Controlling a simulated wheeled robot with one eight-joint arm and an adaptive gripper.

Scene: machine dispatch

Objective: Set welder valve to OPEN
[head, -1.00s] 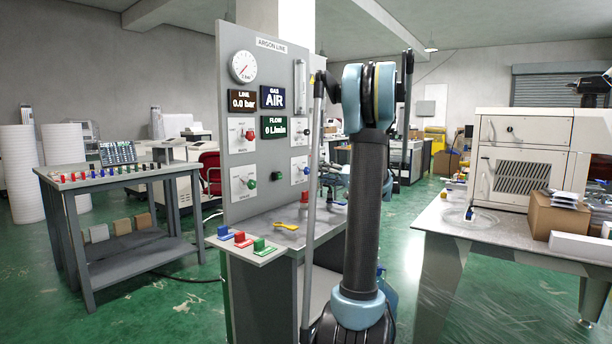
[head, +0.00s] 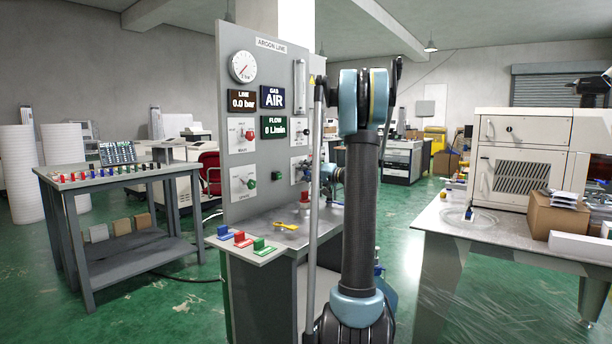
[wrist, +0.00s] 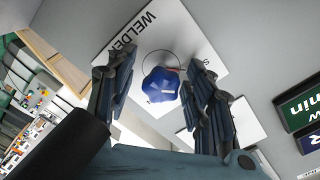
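The welder valve is a blue knob (wrist: 161,85) on a white plate (wrist: 182,30) whose visible lettering begins "WELDER"; an "S" also shows beside the knob. In the wrist view my gripper (wrist: 160,65) is open, one finger on each side of the knob. Gaps show between the knob and both fingers, and the fingers hide parts of the plate. The knob's pointer direction cannot be read clearly. In the head view my gripper (head: 318,174) is at the lower right of the grey argon panel (head: 262,62), partly hidden behind a grey pole.
A red knob (head: 250,134) and a green knob (head: 251,184) sit on other plates. Displays read 0.0 bar, AIR and 0 L/min. A yellow wrench (head: 286,226) and blue, red and green tagged blocks lie on the panel's shelf (head: 262,250).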

